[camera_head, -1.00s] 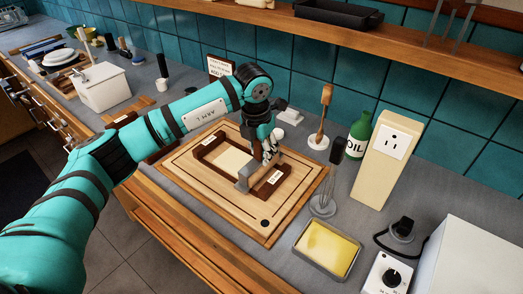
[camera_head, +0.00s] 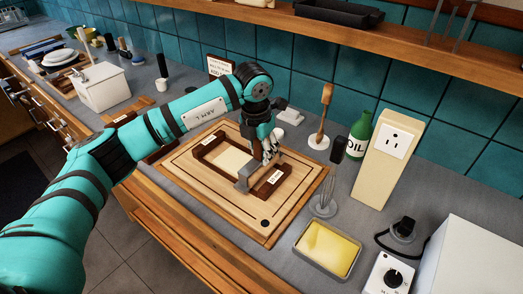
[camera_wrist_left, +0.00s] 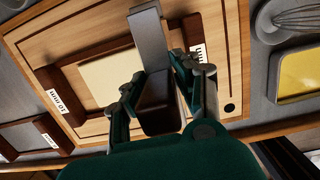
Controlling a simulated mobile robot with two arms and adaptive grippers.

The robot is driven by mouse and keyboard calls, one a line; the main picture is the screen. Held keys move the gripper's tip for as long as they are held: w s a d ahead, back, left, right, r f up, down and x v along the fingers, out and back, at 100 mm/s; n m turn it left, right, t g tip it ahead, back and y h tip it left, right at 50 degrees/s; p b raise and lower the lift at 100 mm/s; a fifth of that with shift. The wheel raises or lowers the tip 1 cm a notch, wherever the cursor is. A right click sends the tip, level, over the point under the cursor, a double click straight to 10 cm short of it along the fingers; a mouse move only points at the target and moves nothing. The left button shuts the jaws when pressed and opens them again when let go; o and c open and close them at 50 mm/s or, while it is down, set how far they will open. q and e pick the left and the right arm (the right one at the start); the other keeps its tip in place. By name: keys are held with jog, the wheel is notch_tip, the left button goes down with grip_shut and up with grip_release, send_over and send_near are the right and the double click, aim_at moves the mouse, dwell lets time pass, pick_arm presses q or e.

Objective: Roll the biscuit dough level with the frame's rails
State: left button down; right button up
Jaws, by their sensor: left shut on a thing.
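The pale biscuit dough (camera_head: 231,160) lies flat inside the dark brown frame (camera_head: 207,148) on the wooden board (camera_head: 188,172). It also shows in the left wrist view (camera_wrist_left: 108,77), next to a rail labelled "10 mm" (camera_wrist_left: 57,92). My left gripper (camera_head: 266,160) is over the right part of the frame, shut on the dark handle (camera_wrist_left: 160,108) of a grey roller (camera_head: 245,177). In the left wrist view the grey roller (camera_wrist_left: 150,38) reaches past the dough's right edge. I cannot tell whether it touches the dough. My right gripper is not in view.
A whisk (camera_head: 323,203) stands right of the board, with a yellow-filled tray (camera_head: 327,248) in front of it. A green oil bottle (camera_head: 361,137) and a cream outlet post (camera_head: 386,160) stand behind. Another brown frame (camera_wrist_left: 28,138) lies left of the board.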

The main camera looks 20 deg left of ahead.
pick_arm(q)
jog(key=shift+a, duration=0.15)
jog(key=shift+w+a+b, duration=0.2)
jog(key=shift+w+a, duration=0.05)
jog(key=shift+a, duration=0.3)
jog(key=shift+w+a+b, duration=0.2)
jog(key=shift+a, duration=0.35)
jog(key=shift+w+a, duration=0.15)
jog(key=shift+a, duration=0.4)
jog(key=shift+d+b, duration=0.1)
jog(key=shift+b, duration=0.3)
dwell(0.3)
dwell(0.3)
jog(key=shift+w+a+f+b, duration=0.15)
jog(key=shift+w+a, duration=0.15)
jog(key=shift+a, duration=0.6)
jog(key=shift+w+a+r+b, duration=0.15)
jog(key=shift+w+a, duration=0.15)
jog(key=shift+a, duration=0.6)
jog(key=shift+d+f, duration=0.1)
